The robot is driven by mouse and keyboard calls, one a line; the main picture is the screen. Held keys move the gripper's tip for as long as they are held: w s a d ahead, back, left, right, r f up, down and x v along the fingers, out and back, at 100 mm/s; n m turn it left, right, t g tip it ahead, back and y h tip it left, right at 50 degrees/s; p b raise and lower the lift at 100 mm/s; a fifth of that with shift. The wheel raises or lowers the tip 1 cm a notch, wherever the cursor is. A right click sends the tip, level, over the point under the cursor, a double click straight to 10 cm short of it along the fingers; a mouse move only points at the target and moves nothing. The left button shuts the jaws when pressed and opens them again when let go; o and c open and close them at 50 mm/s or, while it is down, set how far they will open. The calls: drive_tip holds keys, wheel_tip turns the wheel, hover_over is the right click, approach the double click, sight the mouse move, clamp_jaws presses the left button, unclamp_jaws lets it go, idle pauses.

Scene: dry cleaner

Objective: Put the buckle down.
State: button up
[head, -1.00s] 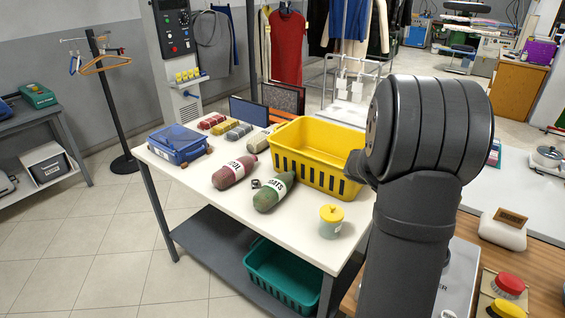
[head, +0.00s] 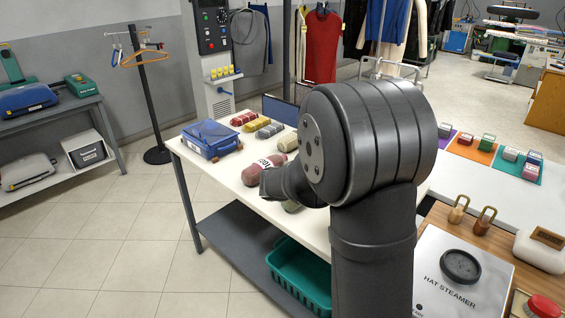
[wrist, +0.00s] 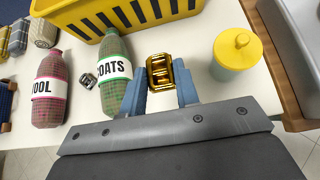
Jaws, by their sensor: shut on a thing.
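A gold buckle (wrist: 160,73) sits between the fingertips of my gripper (wrist: 160,88) in the wrist view. My gripper is shut on it, over the white table (wrist: 196,52). The green COATS bottle (wrist: 115,75) is just left of the fingers, and the yellow-lidded jar (wrist: 233,55) is to the right. I cannot tell whether the buckle touches the tabletop. In the head view my arm hides the gripper and the gold buckle.
A small silver buckle (wrist: 88,81) lies between the COATS bottle and the red WOOL bottle (wrist: 48,88). A yellow basket (wrist: 130,14) stands behind. A blue case (head: 210,139) is at the table's left end. Bare tabletop shows between the COATS bottle and the jar.

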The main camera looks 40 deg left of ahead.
wheel_tip(320, 180, down, 13)
drive_tip(key=shift+f, duration=0.15)
idle(0.4)
drive_tip(key=shift+f, duration=0.15)
drive_tip(key=o, duration=1)
drive_tip(key=shift+c, duration=0.2)
drive_tip(key=shift+r, duration=0.25)
drive_tip(key=v, duration=1.1)
drive_tip(key=shift+s+r, duration=0.2)
drive_tip(key=shift+s, duration=0.15)
